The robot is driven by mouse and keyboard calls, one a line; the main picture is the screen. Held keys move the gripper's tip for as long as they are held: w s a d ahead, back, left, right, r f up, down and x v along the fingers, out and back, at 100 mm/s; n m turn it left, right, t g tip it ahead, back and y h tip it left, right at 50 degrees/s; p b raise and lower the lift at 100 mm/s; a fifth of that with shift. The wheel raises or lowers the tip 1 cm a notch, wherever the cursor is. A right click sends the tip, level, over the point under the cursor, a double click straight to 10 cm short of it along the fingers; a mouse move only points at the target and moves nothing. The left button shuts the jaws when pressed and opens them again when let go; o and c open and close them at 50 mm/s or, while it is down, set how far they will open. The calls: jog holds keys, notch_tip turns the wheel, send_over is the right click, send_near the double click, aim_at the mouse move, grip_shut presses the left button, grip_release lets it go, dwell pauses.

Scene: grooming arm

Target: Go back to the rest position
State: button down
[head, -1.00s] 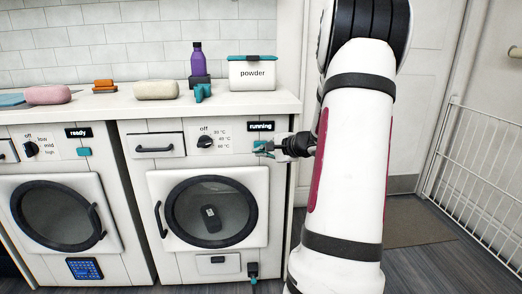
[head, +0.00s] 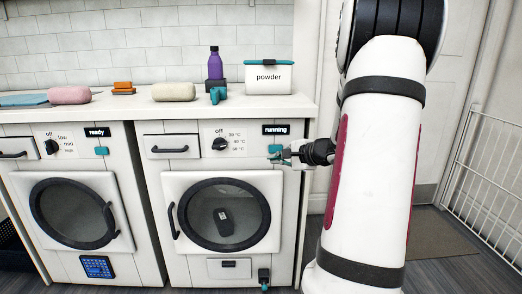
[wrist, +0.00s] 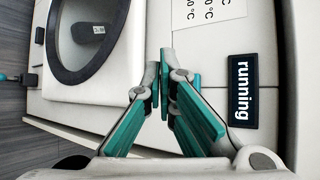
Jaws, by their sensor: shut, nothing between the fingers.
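My gripper (head: 276,155) is shut and empty, in front of the upper right of the right-hand machine (head: 291,210), just below its "running" display (head: 276,129). In the wrist view its teal-padded fingers (wrist: 165,82) meet at the tips, beside the dark "running" label (wrist: 243,91) and the round door (wrist: 88,35). Whether the fingertips touch the panel is not clear. The teal start button is largely hidden behind the fingers. My white arm stands at the right of the head view.
The left machine (head: 20,215) shows "ready". On the counter (head: 130,105) stand a purple bottle (head: 215,63), a powder box (head: 268,78), a beige bundle (head: 174,91) and a pink one (head: 69,95). A white rack (head: 490,190) stands at the right. Floor is free before the door.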

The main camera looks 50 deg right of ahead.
jog(key=w+a+r+n+g+y, duration=0.1)
jog(key=a+r+n+y, duration=0.15)
jog(key=a, duration=0.55)
jog(key=w+a+r+n+y, duration=0.1)
jog(key=w+a+n+y, duration=0.15)
jog(key=a, duration=0.45)
jog(key=w+a+r+n+g+y, duration=0.1)
jog(key=a+r+n, duration=0.15)
jog(key=a, duration=0.55)
jog(key=s+a+n+g+y, duration=0.1)
jog(key=s+a+n+g, duration=0.15)
jog(key=a, duration=0.55)
jog(key=s+a+n+g+y, duration=0.15)
jog(key=s+a+n, duration=0.25)
jog(key=a, duration=0.4)
jog(key=s+a+f+n+g+h, duration=0.15)
jog(key=s+a+n+g, duration=0.35)
jog(key=s+a, duration=0.5)
jog(key=s+d+f+n+g+h, duration=0.1)
jog(key=s+d+n+h, duration=0.1)
jog(key=s, duration=0.6)
jog(key=s+d+f+n+g+h, duration=0.1)
jog(key=s+d+n+h, duration=0.15)
jog(key=s, duration=0.45)
notch_tip(320, 180, up, 37)
jog(key=t+p, duration=0.4)
jog(key=p, duration=3.1)
jog(key=shift+d+r+p, duration=0.15)
jog(key=shift+d+p, duration=0.1)
jog(key=shift+p, duration=0.05)
